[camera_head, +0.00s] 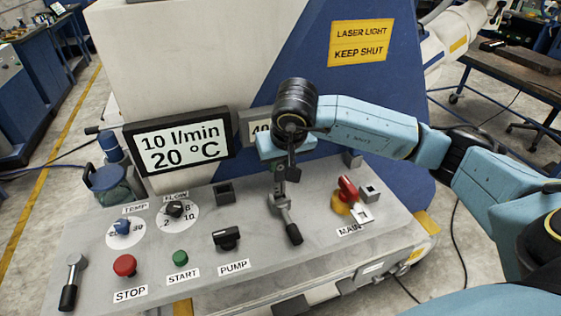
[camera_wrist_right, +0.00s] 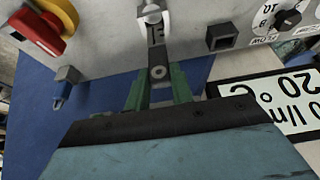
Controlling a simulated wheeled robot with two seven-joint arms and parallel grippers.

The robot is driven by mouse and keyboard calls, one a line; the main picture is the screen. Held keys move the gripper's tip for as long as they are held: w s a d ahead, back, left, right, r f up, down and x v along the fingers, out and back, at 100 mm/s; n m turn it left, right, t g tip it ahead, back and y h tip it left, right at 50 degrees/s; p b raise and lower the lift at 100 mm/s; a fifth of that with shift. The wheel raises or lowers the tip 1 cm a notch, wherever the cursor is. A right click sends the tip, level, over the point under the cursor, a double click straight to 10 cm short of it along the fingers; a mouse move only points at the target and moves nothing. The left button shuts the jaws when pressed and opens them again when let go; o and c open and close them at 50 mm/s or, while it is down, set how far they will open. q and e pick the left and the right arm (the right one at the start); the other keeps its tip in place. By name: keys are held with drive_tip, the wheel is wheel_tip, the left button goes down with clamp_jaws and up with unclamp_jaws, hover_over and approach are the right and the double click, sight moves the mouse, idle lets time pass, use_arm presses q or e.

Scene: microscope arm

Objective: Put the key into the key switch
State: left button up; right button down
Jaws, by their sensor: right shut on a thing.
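My right gripper (camera_head: 285,155) comes in from the right and hangs over the back middle of the grey control panel. In the wrist view its green fingers (camera_wrist_right: 160,88) are shut on a dark, flat piece with a round hole, which looks like the key (camera_wrist_right: 159,68). The key points toward the silver base of a lever (camera_wrist_right: 150,13); whether they touch is unclear. No fitting is labelled as a key switch. A dark square socket (camera_head: 223,193) stands left of the gripper; it also shows in the wrist view (camera_wrist_right: 221,37). My left gripper is out of view.
The black-handled lever (camera_head: 291,230) rises close below the gripper. A red-and-yellow main switch (camera_head: 347,190) and a grey box (camera_head: 370,193) are to the right. Display screens (camera_head: 178,142) stand behind. Knobs and buttons, such as the green start button (camera_head: 180,257), fill the left.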

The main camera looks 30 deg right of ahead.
drive_tip(key=shift+b, duration=0.5)
idle(0.7)
drive_tip(key=shift+f+b, duration=2.15)
drive_tip(key=shift+f, duration=0.2)
drive_tip(key=c, duration=1.1)
unclamp_jaws()
drive_tip(key=shift+c, duration=0.2)
wheel_tip(320, 180, up, 12)
drive_tip(key=r, duration=0.1)
hover_over(280, 177)
drive_tip(key=s+a, duration=0.1)
drive_tip(key=s, duration=0.4)
drive_tip(key=shift+f+p, duration=0.25)
drive_tip(key=shift+p, duration=0.1)
